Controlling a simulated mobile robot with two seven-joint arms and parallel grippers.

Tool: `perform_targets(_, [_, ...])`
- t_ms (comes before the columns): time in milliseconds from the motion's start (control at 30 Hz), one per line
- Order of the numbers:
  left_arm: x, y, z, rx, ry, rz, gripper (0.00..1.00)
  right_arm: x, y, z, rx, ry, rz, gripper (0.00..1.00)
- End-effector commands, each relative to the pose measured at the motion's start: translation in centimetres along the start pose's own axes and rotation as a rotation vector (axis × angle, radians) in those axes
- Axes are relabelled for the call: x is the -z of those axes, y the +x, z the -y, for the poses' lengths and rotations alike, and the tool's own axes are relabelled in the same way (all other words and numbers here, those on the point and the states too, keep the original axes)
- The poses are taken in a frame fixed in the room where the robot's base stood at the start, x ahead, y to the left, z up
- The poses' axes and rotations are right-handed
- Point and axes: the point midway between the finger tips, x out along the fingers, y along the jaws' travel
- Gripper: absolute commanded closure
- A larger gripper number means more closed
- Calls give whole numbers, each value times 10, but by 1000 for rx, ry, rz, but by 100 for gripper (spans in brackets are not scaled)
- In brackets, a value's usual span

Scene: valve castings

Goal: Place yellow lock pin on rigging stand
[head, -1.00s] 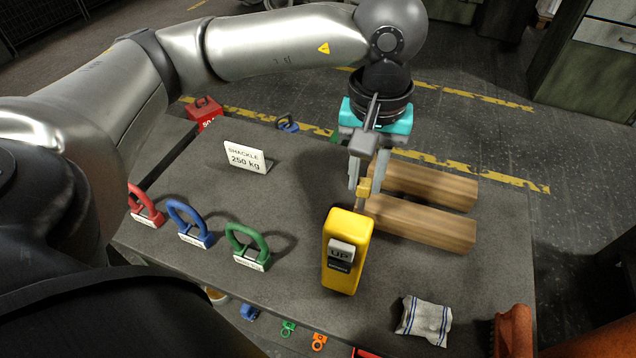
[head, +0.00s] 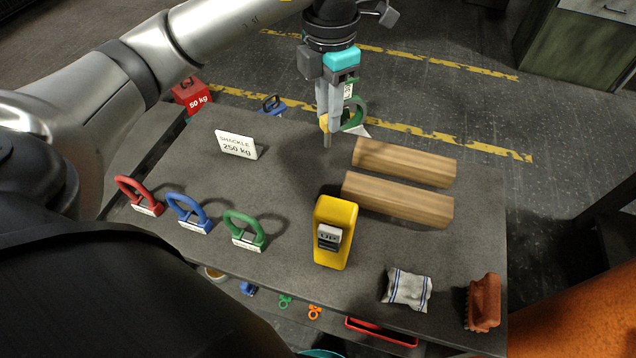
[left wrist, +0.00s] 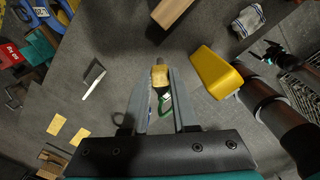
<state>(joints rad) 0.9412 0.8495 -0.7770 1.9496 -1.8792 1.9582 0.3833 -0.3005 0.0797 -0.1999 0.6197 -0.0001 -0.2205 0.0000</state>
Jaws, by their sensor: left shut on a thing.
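My left gripper (head: 328,122) is shut on the yellow lock pin (head: 324,123) and holds it above the far part of the grey table. In the left wrist view the pin's yellow head (left wrist: 159,76) shows between the fingertips, with a grey shaft pointing away. I cannot make out the rigging stand for sure.
Two wooden blocks (head: 398,201) lie right of the gripper. Red, blue and green shackles (head: 244,232) line the near left edge, with a "SHACKLE 250 kg" sign (head: 237,145) behind. A cloth (head: 407,289) and a brush (head: 483,303) lie at near right.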

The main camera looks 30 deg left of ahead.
Motion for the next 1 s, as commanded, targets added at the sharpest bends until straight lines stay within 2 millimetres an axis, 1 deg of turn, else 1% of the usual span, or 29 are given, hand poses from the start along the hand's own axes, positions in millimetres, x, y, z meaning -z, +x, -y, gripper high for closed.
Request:
perform_targets(33, [1, -4, -3, 3, -103, -4, 100, 0, -5, 0, 0, 0, 0, 0])
perform_targets(100, [2, -7, -8, 4, -252, -8, 100, 1, -9, 0, 0, 0, 0, 0])
perform_targets(200, [3, -9, -13, 4, -437, -14, 100, 1, -13, 0, 0, 0, 0, 0])
perform_targets(300, [5, -11, -17, 4, -578, -18, 100, 1, -16, 0, 0, 0, 0, 0])
perform_targets(467, [6, -11, -21, 5, -701, -23, 100, 1, -17, 0, 0, 0, 0, 0])
perform_targets(533, [6, -6, -21, 5, -721, -25, 100, 1, -15, 0, 0, 0, 0, 0])
perform_targets(667, [7, 18, -20, 7, -726, -29, 100, 1, -8, 0, 0, 0, 0, 0])
perform_targets(1000, [10, 106, -19, 4, -724, -30, 100, 0, -1, 0, 0, 0, -1, 0])
